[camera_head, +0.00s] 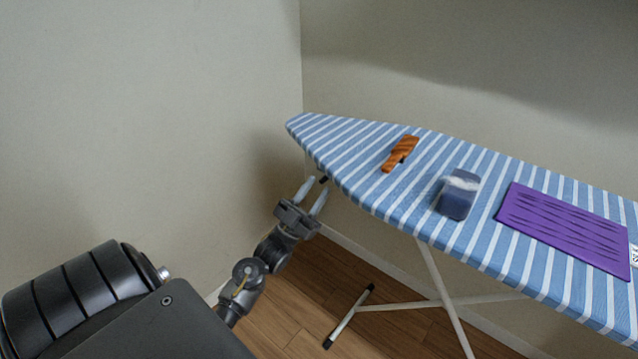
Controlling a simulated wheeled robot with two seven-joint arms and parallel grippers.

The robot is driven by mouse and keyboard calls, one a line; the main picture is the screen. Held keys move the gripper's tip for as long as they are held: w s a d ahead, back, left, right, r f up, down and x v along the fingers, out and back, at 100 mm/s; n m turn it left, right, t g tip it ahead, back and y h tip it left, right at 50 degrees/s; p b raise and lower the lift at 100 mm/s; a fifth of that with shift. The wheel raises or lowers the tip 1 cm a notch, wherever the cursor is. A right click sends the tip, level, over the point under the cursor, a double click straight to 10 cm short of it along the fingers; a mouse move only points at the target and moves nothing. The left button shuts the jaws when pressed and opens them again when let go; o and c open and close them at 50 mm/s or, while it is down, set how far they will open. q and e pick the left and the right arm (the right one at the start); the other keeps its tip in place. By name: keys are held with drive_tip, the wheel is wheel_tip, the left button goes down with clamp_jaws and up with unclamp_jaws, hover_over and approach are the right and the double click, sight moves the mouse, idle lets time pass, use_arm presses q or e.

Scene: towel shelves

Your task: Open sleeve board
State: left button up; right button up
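A blue-and-white striped ironing board (350,148) runs from the centre to the right edge, its narrow tip toward the back left. I cannot make out a separate sleeve board; a small black end (324,180) shows just under the board's left edge, and what it belongs to is hidden. My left gripper (318,186) is open, its two pale fingers pointing up toward that black end, just below and beside the board's edge. I cannot tell if they touch it. Nothing shows between the fingers. My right gripper is not in view.
On the board lie an orange-brown striped object (401,153), a blue-grey block-like object (457,196) and a purple mat (565,228). White crossed legs (437,290) stand on the wooden floor (290,318). Plain walls close in behind and left.

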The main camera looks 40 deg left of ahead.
use_arm(q)
drive_tip(key=shift+x, duration=0.9)
clamp_jaws()
